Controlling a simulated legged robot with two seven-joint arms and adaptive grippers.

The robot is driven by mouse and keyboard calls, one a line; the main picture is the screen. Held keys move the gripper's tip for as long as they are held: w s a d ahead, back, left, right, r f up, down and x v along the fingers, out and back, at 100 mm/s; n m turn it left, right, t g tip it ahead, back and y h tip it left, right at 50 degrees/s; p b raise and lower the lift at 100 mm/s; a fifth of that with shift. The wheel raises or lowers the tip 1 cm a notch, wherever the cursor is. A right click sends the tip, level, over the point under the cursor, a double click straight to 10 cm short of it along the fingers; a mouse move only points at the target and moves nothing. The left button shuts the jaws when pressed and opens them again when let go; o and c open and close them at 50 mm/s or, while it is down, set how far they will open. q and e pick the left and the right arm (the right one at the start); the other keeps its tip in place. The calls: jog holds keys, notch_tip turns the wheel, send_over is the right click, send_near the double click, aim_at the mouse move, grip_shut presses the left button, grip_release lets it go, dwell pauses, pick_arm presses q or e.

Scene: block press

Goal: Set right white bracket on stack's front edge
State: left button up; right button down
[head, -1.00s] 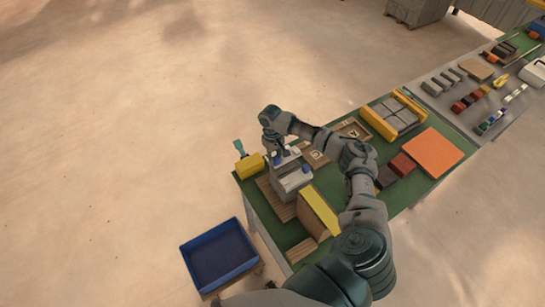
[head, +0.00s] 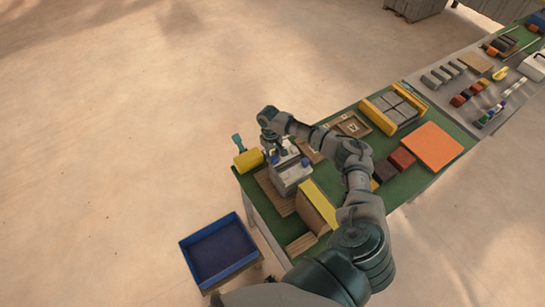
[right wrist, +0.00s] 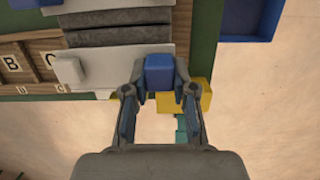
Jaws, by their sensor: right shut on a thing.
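The layered grey stack (head: 291,177) stands near the left end of the green table, with a pale white plate on top. It also shows in the right wrist view as grey layers (right wrist: 117,18) beside a white surface (right wrist: 112,68). My right gripper (right wrist: 160,80) has its fingers around a blue block (right wrist: 159,73) at that surface's edge. I cannot tell whether the blue block is part of a white bracket. A small white block (right wrist: 68,70) sits to its left on the white surface. My left gripper is not in view.
A yellow block (head: 248,160) lies at the table's left corner, close to the gripper. A yellow-topped brown piece (head: 318,207) sits beside the stack. An orange panel (head: 432,146) lies farther right.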

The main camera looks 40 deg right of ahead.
jog(key=shift+d+f, duration=0.1)
jog(key=shift+f, duration=0.1)
jog(key=shift+a, duration=0.2)
jog(key=shift+a, duration=0.1)
jog(key=shift+a+f, duration=0.1)
jog(key=shift+f, duration=0.05)
jog(key=c, duration=0.9)
grip_release()
jog(key=shift+o, duration=0.2)
jog(key=shift+d, duration=0.25)
jog(key=shift+f, duration=0.1)
notch_tip(320, 180, up, 12)
jog(key=w, duration=0.1)
jog(key=shift+w+d+f, duration=0.15)
jog(key=shift+w+d, duration=0.05)
jog(key=shift+w, duration=0.2)
